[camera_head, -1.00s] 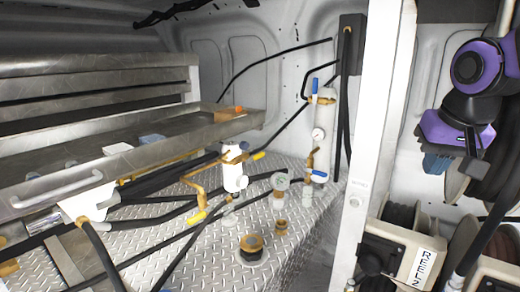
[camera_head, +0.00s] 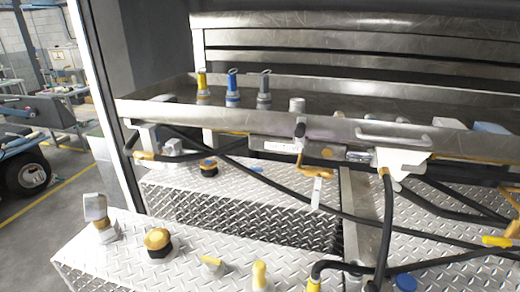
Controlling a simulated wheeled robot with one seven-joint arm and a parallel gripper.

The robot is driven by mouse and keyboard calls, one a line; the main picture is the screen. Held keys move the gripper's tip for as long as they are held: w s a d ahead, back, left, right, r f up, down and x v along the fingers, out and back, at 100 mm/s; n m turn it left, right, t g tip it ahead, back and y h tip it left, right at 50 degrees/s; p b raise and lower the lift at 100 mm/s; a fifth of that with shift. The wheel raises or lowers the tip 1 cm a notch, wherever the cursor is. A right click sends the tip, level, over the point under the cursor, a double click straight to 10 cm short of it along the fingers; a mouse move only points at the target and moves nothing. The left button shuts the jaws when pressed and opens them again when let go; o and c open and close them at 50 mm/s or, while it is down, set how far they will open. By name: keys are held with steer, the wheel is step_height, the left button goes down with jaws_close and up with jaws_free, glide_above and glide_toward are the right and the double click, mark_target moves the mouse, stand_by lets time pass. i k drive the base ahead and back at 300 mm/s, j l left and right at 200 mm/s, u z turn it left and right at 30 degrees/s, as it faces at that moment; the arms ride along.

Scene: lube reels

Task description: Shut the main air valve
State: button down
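I cannot tell for certain which part is the main air valve. A small valve with a yellow lever (camera_head: 497,241) shows at the right edge, partly cut off. A brass pipe fitting (camera_head: 300,163) hangs below the front of the metal tray, and a pale upright tag or lever (camera_head: 317,192) shows just under it. Its function is not clear. My gripper is not in this view.
A long metal tray (camera_head: 350,132) holds yellow (camera_head: 203,86), blue (camera_head: 232,90) and grey (camera_head: 264,92) fittings. Black hoses (camera_head: 385,225) cross a diamond-plate deck (camera_head: 200,265) with several capped ports. Open workshop floor (camera_head: 50,225) lies at left, with a wheeled vehicle (camera_head: 25,170).

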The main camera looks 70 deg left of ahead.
mark_target(154, 165)
steer(key=u, duration=2.9)
steer(key=i+j+z, duration=0.35)
steer(key=i+j, duration=0.4)
steer(key=j, duration=0.15)
